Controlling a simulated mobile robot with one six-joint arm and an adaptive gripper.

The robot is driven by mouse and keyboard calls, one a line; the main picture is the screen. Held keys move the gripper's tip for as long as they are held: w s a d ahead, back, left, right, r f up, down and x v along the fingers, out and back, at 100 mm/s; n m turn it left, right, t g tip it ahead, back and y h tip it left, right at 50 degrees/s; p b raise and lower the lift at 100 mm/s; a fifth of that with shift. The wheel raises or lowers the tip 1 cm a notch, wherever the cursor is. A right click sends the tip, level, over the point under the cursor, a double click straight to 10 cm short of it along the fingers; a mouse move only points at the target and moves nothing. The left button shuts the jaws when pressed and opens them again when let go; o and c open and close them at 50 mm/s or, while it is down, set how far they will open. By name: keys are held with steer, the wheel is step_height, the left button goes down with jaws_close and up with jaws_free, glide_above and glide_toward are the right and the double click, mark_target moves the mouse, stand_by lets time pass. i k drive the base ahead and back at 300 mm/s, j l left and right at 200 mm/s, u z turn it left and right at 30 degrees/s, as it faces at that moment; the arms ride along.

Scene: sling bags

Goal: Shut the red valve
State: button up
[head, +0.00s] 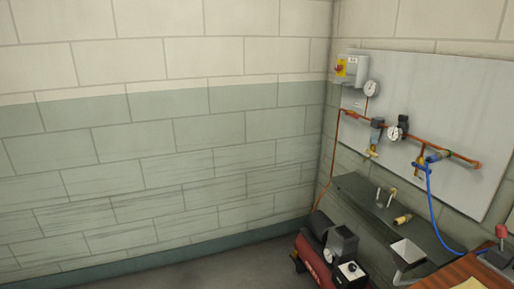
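No valve with a clearly red handle can be made out in the head view. A small red knob (339,70) sits on the yellow face of a grey switch box (354,68), high on the wall panel. A copper pipe (424,140) runs across the panel. It carries a fitting with a yellowish lower end (373,152) and a valve with a blue part (437,156). A red-topped object (501,231) stands at the lower right; its kind is unclear. My gripper is not in view.
Gauges (371,89) (394,133) are mounted by the pipe. A blue hose (431,205) hangs down to a wooden surface (462,269). A dark shelf (357,190) holds small brass parts. A red compressor (312,262) stands below. The floor (225,274) at left is clear.

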mark_target(352, 115)
steer(key=i+z, duration=0.2)
steer(key=i, duration=0.3)
steer(key=i+z, duration=0.25)
steer(key=i, duration=0.25)
steer(key=i+j+z, duration=0.2)
steer(key=i, duration=0.3)
steer(key=i+j+z, duration=0.2)
steer(key=i, duration=0.25)
steer(key=i+z, duration=0.1)
steer(key=i, duration=0.25)
steer(key=i+j+u, duration=0.1)
steer(key=i+j, duration=0.7)
steer(key=i, duration=0.1)
